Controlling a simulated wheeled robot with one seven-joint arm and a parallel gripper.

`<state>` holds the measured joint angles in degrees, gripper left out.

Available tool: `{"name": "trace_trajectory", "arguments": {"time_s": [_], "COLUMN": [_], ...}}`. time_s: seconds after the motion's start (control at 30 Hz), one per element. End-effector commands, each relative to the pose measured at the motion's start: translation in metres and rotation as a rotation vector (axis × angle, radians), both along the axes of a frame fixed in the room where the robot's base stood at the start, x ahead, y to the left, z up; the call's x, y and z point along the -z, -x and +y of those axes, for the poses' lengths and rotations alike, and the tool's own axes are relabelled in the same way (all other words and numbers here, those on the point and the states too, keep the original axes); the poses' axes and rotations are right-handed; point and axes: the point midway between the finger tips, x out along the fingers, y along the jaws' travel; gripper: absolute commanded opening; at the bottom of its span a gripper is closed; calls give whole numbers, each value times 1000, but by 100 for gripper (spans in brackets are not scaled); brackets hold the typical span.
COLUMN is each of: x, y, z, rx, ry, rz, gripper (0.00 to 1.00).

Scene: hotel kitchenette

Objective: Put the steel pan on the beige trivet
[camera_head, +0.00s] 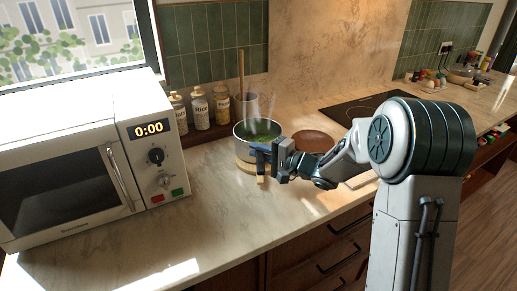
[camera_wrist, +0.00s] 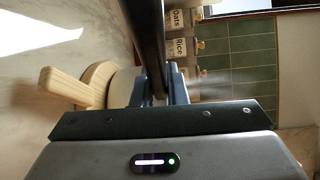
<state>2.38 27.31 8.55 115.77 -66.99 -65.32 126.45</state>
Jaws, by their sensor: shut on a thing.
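The steel pan (camera_head: 243,149), with green contents and steam rising, is upright over the beige trivet (camera_head: 242,166) near the back of the counter. The trivet is pale wood with a short handle toward the front; its handle also shows at the left of the wrist view (camera_wrist: 65,88). The pan hides most of the trivet, and I cannot tell whether they touch. My gripper (camera_head: 268,154) is at the pan's front right side, shut on the pan's dark handle (camera_wrist: 148,35). In the wrist view the fingers stand on both sides of that dark bar.
A brown round mat (camera_head: 315,141) lies right of the pan, partly behind my arm. Labelled jars (camera_head: 199,108) and a crock with a wooden stick (camera_head: 245,105) stand behind. A white microwave (camera_head: 75,160) is at left. The front counter (camera_head: 190,215) is clear. A dark hob (camera_head: 365,108) is farther right.

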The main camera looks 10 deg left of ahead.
Motion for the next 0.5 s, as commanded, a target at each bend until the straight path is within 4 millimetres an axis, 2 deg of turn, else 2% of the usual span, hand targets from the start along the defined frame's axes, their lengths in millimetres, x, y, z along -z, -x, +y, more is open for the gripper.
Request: {"name": "trace_trajectory", "arguments": {"time_s": [0.1, 0.13, 0.2, 0.5], "x": [-1, 2, 2, 1], "y": [-1, 0, 0, 0], "z": [0, 0, 0, 0], "rx": [-1, 0, 0, 0], "ry": [-3, 0, 0, 0], "rz": [-8, 0, 0, 0], "gripper": [0, 18, 34, 34]}}
